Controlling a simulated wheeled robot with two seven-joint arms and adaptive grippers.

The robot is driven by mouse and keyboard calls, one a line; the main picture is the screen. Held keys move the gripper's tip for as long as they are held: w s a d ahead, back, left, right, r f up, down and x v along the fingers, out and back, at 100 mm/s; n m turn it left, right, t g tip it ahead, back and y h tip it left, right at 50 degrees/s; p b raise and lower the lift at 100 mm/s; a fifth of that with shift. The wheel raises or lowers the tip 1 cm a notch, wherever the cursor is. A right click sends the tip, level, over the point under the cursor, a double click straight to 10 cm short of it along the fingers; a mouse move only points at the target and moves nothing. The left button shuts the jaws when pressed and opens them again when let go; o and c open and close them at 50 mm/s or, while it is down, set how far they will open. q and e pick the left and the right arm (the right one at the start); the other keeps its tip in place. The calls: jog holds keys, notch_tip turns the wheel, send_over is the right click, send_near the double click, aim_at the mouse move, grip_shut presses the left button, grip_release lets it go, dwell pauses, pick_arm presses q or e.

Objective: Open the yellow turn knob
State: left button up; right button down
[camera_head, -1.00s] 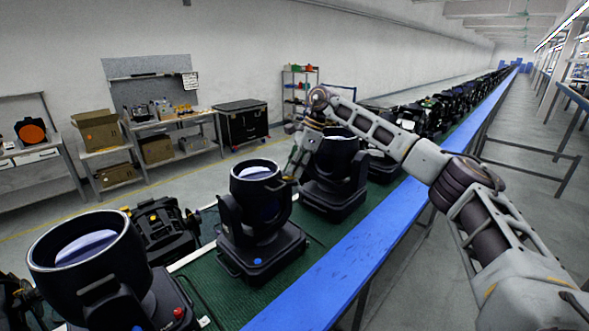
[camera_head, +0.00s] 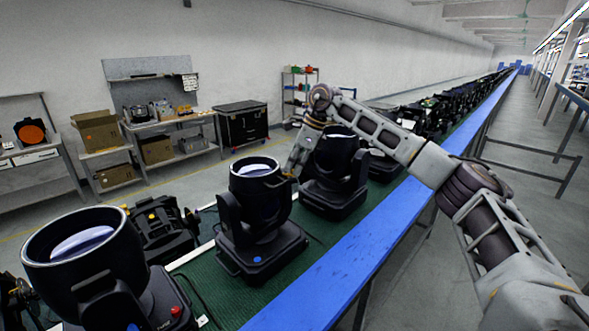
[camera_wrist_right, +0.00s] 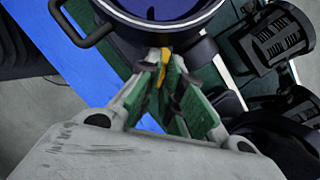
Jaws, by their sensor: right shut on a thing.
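The yellow turn knob (camera_wrist_right: 163,62) shows in the right wrist view as a small yellow piece at the rim of a black par can (camera_wrist_right: 165,25). My right gripper (camera_wrist_right: 160,70) has its green-padded fingers closed together on the knob. In the head view, the same can (camera_head: 254,200) stands upright on the green belt, with its lens facing up. My right gripper (camera_head: 284,177) reaches down to the right side of its upper rim, and the knob is too small to make out clearly there. My left gripper is not in view.
Another black par can (camera_head: 335,180) stands close behind my gripper, and a larger one (camera_head: 100,270) is at front left. A blue rail (camera_head: 340,275) edges the green belt (camera_head: 205,285). Shelves and cardboard boxes (camera_head: 97,130) stand by the wall.

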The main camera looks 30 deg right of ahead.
jog(key=m+t+b, duration=0.1)
jog(key=m, duration=0.2)
jog(key=shift+s+h, duration=0.1)
jog(key=shift+h, duration=0.3)
jog(key=m+h+b, duration=0.1)
jog(key=m, duration=0.3)
jog(key=shift+a+t+b, duration=0.2)
jog(key=shift+t+b, duration=0.15)
jog(key=shift+t, duration=0.05)
jog(key=m+h+b, duration=0.1)
jog(key=m, duration=0.3)
jog(key=shift+a+h, duration=0.1)
jog(key=shift+h, duration=0.3)
jog(key=shift+a+m+h+b, duration=0.1)
jog(key=shift+m+h+b, duration=0.4)
jog(key=shift+m, duration=1.3)
jog(key=shift+h, duration=0.3)
jog(key=c, duration=1.6)
grip_release()
jog(key=shift+r, duration=0.1)
